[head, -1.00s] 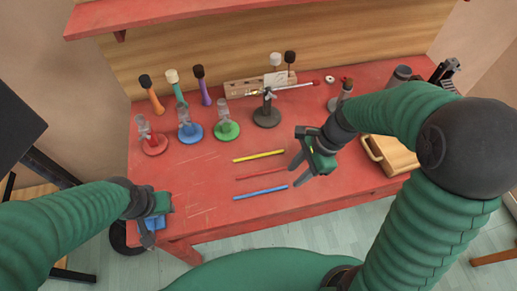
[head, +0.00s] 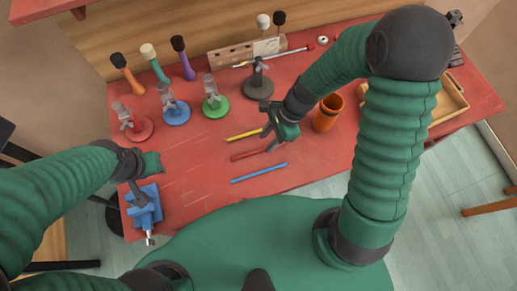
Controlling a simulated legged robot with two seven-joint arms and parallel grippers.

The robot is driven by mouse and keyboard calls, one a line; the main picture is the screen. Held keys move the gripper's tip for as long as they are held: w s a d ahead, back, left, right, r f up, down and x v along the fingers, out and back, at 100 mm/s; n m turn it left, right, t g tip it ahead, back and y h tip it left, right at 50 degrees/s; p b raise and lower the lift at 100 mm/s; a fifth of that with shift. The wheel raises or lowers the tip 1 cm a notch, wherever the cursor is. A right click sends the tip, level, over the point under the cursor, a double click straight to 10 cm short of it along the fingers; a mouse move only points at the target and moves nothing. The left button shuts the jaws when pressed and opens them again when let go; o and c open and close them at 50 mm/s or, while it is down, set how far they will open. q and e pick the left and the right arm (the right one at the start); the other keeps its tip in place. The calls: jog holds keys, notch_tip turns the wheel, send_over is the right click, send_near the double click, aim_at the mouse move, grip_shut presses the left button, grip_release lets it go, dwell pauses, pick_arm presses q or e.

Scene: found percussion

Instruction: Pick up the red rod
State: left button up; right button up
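The red rod (head: 248,155) lies on the red table between a yellow rod (head: 243,135) and a blue rod (head: 259,173). My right gripper (head: 267,141) is at the red rod's right end, its two dark fingers spread apart. The rod's right tip is close to or under the fingers; I cannot tell whether they touch it. My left gripper (head: 137,192) is at the table's left edge by a blue vise, and its finger opening does not show clearly.
The blue vise (head: 145,208) is clamped at the front left. Red, blue (head: 174,108) and green (head: 215,105) stands are behind the rods, with a dark stand (head: 257,85) beside them. An orange cup (head: 327,114) stands right of my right gripper. Bare table (head: 190,165) lies left of the rods.

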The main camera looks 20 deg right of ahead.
aim_at(259, 150)
jog(key=x, duration=0.5)
jog(key=shift+w+f, duration=0.1)
grip_shut()
dwell(0.3)
